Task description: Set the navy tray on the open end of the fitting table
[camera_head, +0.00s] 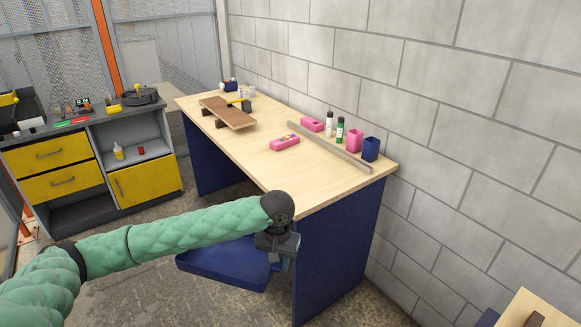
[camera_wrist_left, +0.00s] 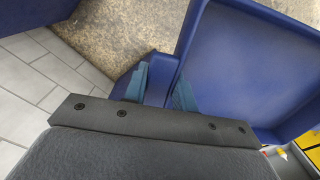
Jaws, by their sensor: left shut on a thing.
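The navy tray (camera_head: 222,268) hangs in front of the table, below the level of its top, and looks empty. My left gripper (camera_head: 285,262) is shut on the tray's right edge in the head view. In the left wrist view the fingers (camera_wrist_left: 160,85) close on the tray's rim, and the tray (camera_wrist_left: 235,60) spreads to the right. The fitting table (camera_head: 245,150) has a pale wood top and navy side panels. Its near end is bare in front of the metal strip. My right gripper is not in view.
A wooden board piece (camera_head: 228,113) lies at the table's far end. A yellow-drawered cabinet (camera_head: 55,155) is at the left.

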